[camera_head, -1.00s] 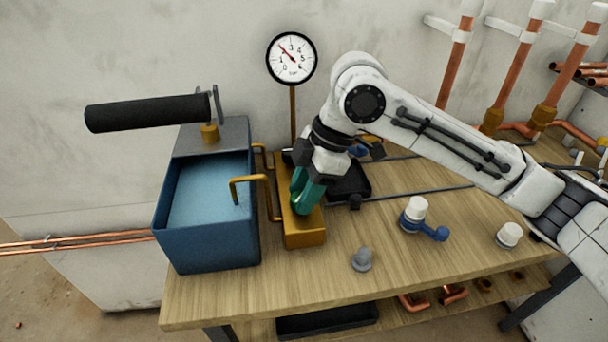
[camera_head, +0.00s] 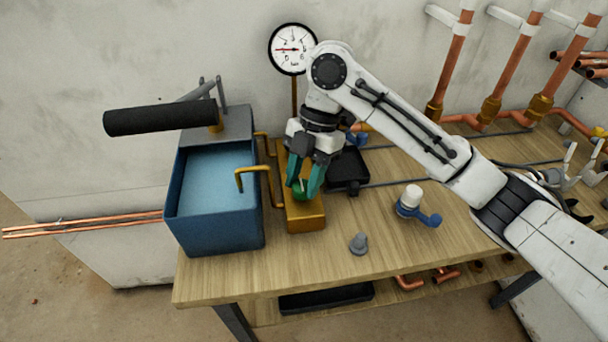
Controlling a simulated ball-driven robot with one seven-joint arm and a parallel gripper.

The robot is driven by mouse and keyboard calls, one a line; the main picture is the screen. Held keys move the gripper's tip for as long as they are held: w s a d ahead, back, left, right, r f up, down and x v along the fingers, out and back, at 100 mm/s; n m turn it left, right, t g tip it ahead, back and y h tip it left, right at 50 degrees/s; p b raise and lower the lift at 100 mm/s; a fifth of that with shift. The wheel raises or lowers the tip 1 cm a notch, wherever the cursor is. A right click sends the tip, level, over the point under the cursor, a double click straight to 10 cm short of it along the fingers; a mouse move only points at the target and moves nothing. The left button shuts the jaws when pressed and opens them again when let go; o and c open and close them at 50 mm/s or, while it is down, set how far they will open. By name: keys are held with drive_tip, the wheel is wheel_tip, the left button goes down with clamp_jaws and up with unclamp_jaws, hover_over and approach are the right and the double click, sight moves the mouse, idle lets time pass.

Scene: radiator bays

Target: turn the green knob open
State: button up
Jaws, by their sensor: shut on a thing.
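The green knob (camera_head: 299,187) sits on top of the brass block (camera_head: 305,219), just right of the blue water tank. My gripper (camera_head: 303,184) reaches down from above with its teal fingers on either side of the knob, shut on it. The fingers hide part of the knob. A round pressure gauge (camera_head: 292,49) stands on a brass stem behind the block; its needle lies about level, pointing left.
The blue tank (camera_head: 213,240) with a black-handled lever (camera_head: 160,117) stands left of the block. A black tray (camera_head: 349,170), a grey fitting (camera_head: 358,244) and a blue-handled valve (camera_head: 412,205) are to the right. The bench front is mostly clear.

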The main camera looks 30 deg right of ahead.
idle(0.4)
drive_tip(key=o, duration=1)
drive_tip(key=shift+o, duration=0.2)
drive_tip(key=shift+r, duration=0.1)
drive_tip(key=p+v, duration=0.1)
drive_tip(key=v, duration=0.9)
drive_tip(key=shift+r, duration=0.25)
drive_tip(key=shift+d, duration=0.1)
